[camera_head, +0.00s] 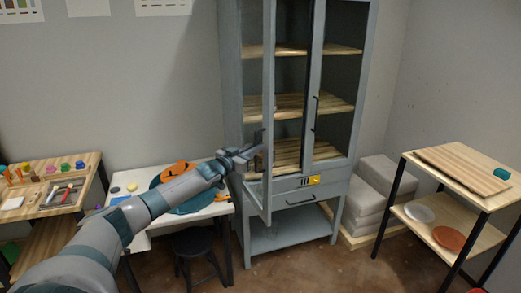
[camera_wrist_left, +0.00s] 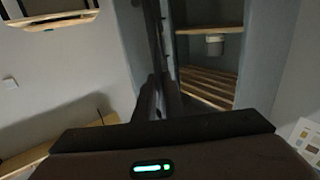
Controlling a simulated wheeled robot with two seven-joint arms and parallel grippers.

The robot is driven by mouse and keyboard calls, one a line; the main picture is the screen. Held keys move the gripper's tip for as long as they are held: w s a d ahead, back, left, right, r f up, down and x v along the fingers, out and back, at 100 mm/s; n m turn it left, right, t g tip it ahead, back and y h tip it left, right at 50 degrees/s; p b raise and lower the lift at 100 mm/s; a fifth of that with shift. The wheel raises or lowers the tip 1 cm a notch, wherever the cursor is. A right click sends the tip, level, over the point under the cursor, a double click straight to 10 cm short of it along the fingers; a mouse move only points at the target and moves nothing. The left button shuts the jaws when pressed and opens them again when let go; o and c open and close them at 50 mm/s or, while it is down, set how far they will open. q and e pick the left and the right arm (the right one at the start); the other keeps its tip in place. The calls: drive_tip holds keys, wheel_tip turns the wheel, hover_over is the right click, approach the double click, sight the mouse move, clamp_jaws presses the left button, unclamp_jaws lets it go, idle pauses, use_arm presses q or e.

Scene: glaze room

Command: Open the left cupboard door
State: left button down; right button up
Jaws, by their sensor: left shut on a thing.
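The grey cupboard (camera_head: 231,70) stands at the back centre in the head view. Its left door (camera_head: 268,85) is swung partly outward, seen nearly edge-on, with shelves visible past its edge. A dark handle (camera_head: 260,135) sits on this door. My left gripper (camera_head: 250,154) is at the handle's lower part and is shut on it; the fingers hide the exact contact. In the left wrist view the fingers (camera_wrist_left: 160,97) meet at the dark door edge (camera_wrist_left: 154,40). The right door (camera_head: 317,75), with its own dark handle (camera_head: 315,113), looks closed. My right gripper is out of view.
A white table (camera_head: 142,180) with an orange and blue item stands left of the cupboard, a black stool (camera_head: 195,243) below. A wooden shelf unit (camera_head: 423,176) stands right. Grey blocks (camera_head: 366,203) lie beside the cupboard. Floor in front of the cupboard is clear.

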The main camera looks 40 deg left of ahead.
use_arm(q)
drive_tip(key=shift+s+a+r+b, duration=0.25)
drive_tip(key=shift+s+a, duration=0.5)
drive_tip(key=shift+a, duration=0.05)
drive_tip(key=shift+s+a+r+b, duration=0.2)
drive_tip(key=shift+s+a+r, duration=0.05)
drive_tip(key=shift+s+a, duration=0.55)
drive_tip(key=c, duration=2.1)
unclamp_jaws()
drive_tip(key=shift+w+f, duration=0.1)
drive_tip(key=shift+f, duration=0.25)
drive_tip(key=shift+d, duration=0.1)
drive_tip(key=shift+f, duration=0.1)
